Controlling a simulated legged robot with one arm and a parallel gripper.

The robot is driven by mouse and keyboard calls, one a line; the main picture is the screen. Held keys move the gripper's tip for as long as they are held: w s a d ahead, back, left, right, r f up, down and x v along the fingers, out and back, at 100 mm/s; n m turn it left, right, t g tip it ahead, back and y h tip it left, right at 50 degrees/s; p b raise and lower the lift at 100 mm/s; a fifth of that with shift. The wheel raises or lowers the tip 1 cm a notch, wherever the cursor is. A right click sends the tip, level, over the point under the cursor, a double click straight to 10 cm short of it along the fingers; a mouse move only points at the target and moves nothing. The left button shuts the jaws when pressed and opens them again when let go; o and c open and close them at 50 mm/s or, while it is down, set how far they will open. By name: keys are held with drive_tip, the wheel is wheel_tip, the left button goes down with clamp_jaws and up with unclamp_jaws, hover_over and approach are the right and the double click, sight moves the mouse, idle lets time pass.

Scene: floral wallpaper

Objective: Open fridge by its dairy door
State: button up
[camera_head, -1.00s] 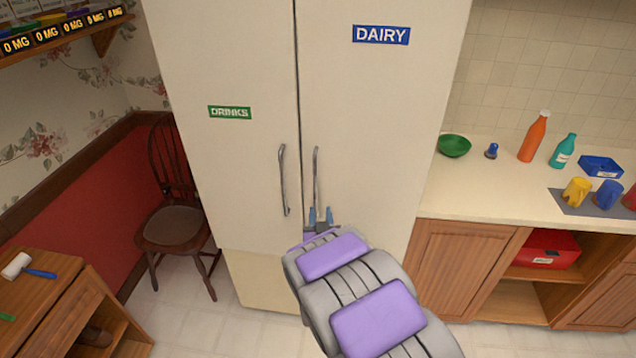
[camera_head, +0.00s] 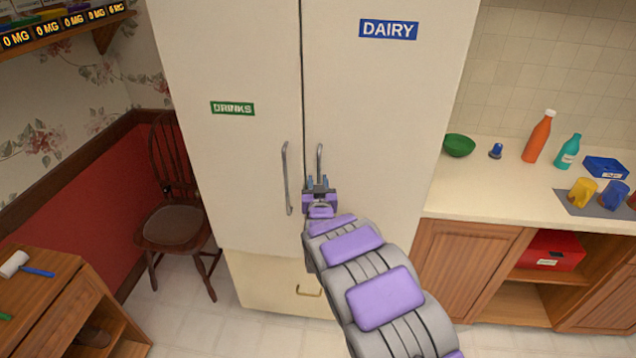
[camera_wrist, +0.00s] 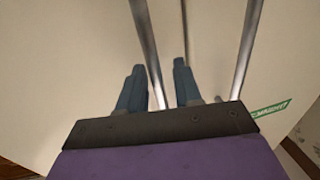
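The fridge is cream, with a right door (camera_head: 385,110) bearing a blue DAIRY label (camera_head: 388,29). The door is closed, flush with the left door at the seam. Its vertical grey metal handle (camera_head: 319,158) is partly hidden by my gripper (camera_head: 318,184) at its lower part. In the wrist view, my gripper (camera_wrist: 159,85) has its two blue-grey fingers apart, with the dairy handle (camera_wrist: 146,45) running between them. A gap shows between the handle and the right finger; contact with the left finger is unclear.
The left fridge door (camera_head: 230,60) has a green DRINKS label (camera_head: 232,108) and its own handle (camera_head: 287,178) close by. A drawer with a brass pull (camera_head: 309,291) is below. A chair (camera_head: 175,222) stands at left, a counter (camera_head: 480,188) at right.

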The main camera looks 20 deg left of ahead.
drive_tip(key=shift+w+a+f, duration=0.1)
drive_tip(key=shift+w+a, duration=0.15)
drive_tip(key=shift+w, duration=0.15)
drive_tip(key=shift+d, duration=0.4)
drive_tip(key=shift+a, duration=0.2)
clamp_jaws()
